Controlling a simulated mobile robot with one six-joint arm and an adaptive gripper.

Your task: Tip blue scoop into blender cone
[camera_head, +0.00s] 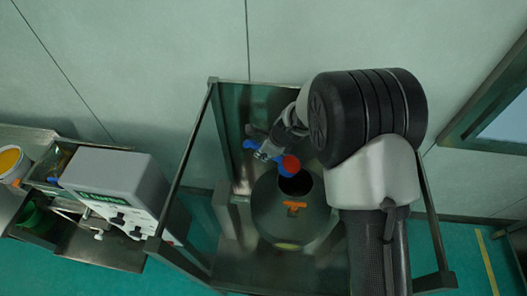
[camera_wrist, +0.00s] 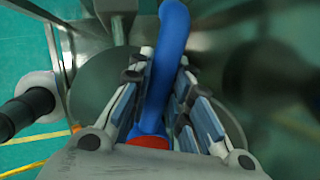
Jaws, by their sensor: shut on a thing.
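The blue scoop (camera_wrist: 170,50) is between the fingers of my gripper (camera_wrist: 158,90), which is shut on its handle. In the head view the scoop (camera_head: 252,144) shows as small blue parts around my gripper (camera_head: 268,150), with a red round surface (camera_head: 291,163) beside it. The red part also shows at the bottom of the wrist view (camera_wrist: 148,142). The blender cone (camera_head: 275,215) is a dark metal vessel with an open round mouth (camera_head: 297,183). The scoop's red end is just above and left of the mouth, partly overlapping its edge in the picture. I cannot tell their height gap.
A metal frame (camera_head: 213,100) stands around the cone. An orange clip or handle (camera_head: 295,205) sits on the cone's front. To the left are a white instrument box (camera_head: 118,185), a yellow-filled container (camera_head: 10,161) and a green container (camera_head: 35,218).

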